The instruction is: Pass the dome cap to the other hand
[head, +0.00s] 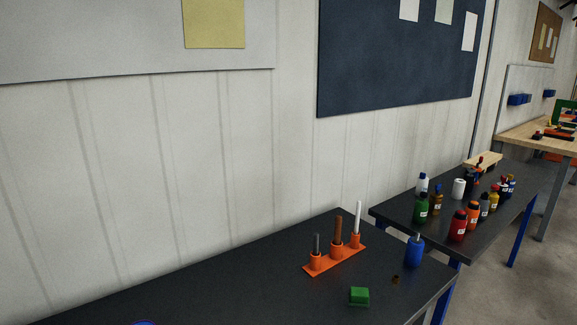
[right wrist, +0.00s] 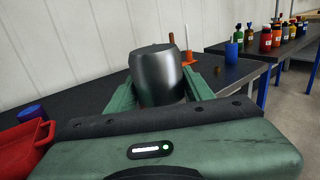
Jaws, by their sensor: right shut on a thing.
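The dome cap (right wrist: 157,76) is a dark grey, shiny, rounded metal piece. It shows in the right wrist view, upright between the two green fingers of my right gripper (right wrist: 158,90). The right gripper is shut on it and holds it in front of the dark table. The fingers cover the lower sides of the cap. Neither the cap nor my right gripper shows in the head view. My left gripper is in neither view.
The dark table (head: 230,290) carries an orange peg holder (head: 335,261), a green block (head: 359,296), a blue bottle (head: 414,250) and a small brown piece (head: 395,280). A red bin (right wrist: 25,145) and a blue object (right wrist: 32,113) sit left. Several bottles stand on another table (head: 400,212).

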